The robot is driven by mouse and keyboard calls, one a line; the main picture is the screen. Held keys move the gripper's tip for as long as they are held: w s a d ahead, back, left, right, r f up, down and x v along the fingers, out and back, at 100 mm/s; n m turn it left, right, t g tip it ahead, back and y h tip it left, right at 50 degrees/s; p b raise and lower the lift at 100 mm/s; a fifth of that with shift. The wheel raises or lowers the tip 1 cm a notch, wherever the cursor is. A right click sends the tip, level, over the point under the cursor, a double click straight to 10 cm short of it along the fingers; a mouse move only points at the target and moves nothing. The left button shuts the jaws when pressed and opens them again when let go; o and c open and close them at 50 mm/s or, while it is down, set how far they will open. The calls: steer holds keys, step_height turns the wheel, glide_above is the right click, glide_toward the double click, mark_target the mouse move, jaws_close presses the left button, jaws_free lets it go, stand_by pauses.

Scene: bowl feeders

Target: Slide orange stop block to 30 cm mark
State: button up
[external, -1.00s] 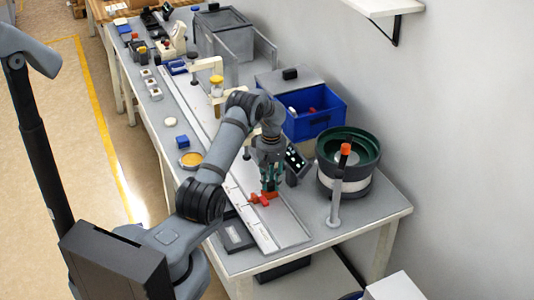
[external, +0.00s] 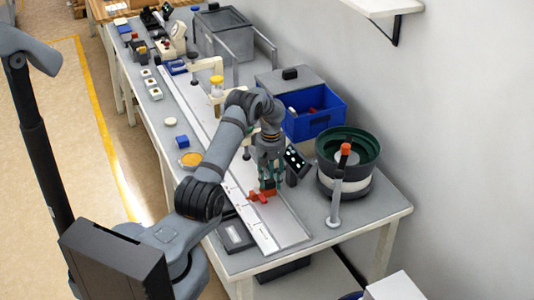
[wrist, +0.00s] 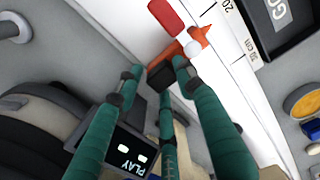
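The orange stop block (wrist: 190,46) sits on the white scale strip (wrist: 243,82) in the wrist view. Its pointed end lies between the printed 20 and 30 cm labels. In the external view, my gripper (external: 268,188) is low over the orange-red block (external: 259,197) near the rail's front end.
A blue bin (external: 312,112) is behind. A control panel marked PLAY (wrist: 125,152) is close to the fingers. A yellow dish (external: 190,160) lies left of the rail.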

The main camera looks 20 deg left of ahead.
steer(key=shift+r, duration=0.1)
step_height(320, 180, up, 12)
stand_by(0.4)
